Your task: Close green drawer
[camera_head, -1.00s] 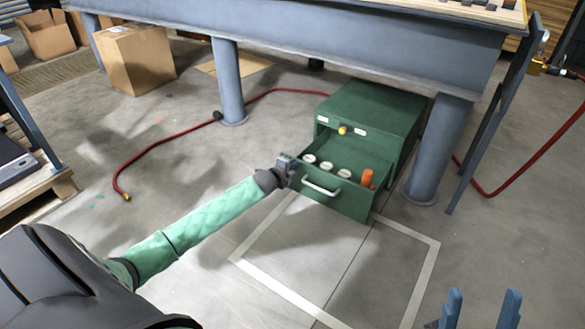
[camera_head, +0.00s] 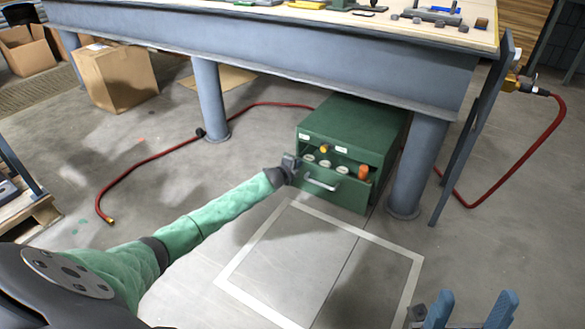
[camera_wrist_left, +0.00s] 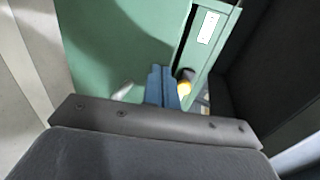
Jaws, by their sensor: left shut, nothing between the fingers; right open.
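The green drawer (camera_head: 340,194) is part of a green cabinet (camera_head: 352,122) under the blue-grey workbench. It stands partly open, with white-capped items and an orange item (camera_head: 363,172) showing inside. A white handle (camera_head: 321,184) is on its front. My left gripper (camera_head: 291,167) is shut and empty, at the left end of the drawer front; I cannot tell if it touches. In the left wrist view its blue fingers (camera_wrist_left: 163,86) are together against the green front (camera_wrist_left: 120,45). My right gripper (camera_head: 468,309) is open and empty at the bottom right, away from the cabinet.
The workbench (camera_head: 270,47) stands over the cabinet, and its leg (camera_head: 416,165) is just right of it. A red hose (camera_head: 150,160) lies on the floor at left. A white floor outline (camera_head: 252,238) marks clear floor in front. A cardboard box (camera_head: 117,77) stands at left.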

